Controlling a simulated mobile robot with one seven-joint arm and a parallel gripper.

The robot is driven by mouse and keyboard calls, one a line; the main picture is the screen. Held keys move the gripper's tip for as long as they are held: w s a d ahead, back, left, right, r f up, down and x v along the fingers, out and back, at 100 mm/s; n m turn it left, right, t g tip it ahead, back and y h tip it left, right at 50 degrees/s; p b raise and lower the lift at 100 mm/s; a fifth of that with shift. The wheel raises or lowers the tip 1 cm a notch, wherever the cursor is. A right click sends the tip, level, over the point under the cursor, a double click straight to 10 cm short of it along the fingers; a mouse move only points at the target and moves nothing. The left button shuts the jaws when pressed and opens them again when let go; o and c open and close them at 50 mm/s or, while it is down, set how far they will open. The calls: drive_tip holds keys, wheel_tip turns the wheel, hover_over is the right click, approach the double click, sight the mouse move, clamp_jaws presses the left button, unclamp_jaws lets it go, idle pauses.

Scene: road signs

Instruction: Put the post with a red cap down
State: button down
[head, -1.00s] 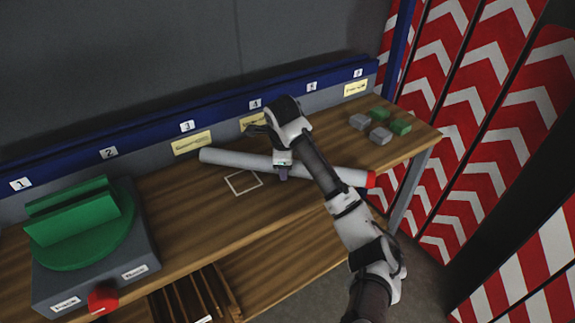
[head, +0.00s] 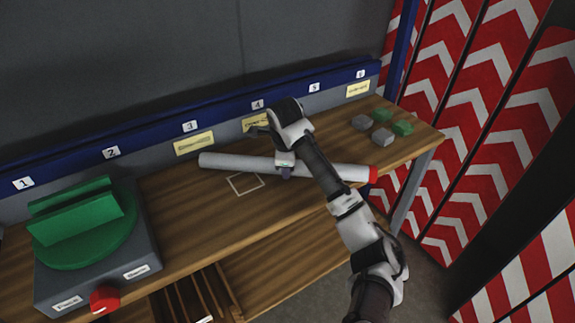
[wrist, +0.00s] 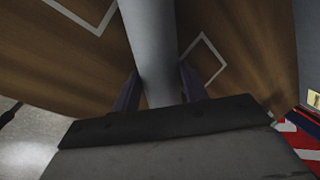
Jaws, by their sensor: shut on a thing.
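The post with a red cap is a long white-grey tube (head: 232,163) lying level over the wooden bench. Its red cap (head: 373,175) is at the right end, near the bench's front edge. My gripper (head: 285,172) is shut on the post near its middle. In the wrist view the post (wrist: 152,45) runs between the two fingers of my gripper (wrist: 160,88). A white square outline (head: 245,184) on the bench shows just in front of the post. Whether the post touches the bench or hangs slightly above it, I cannot tell.
A green-topped grey device (head: 95,240) with a red knob stands at the left. Several small grey and green blocks (head: 382,136) lie at the bench's right end. A blue numbered rail (head: 150,146) runs along the back. The bench (head: 200,220) is clear between device and post.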

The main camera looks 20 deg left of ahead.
wheel_tip(320, 180, up, 20)
idle(0.4)
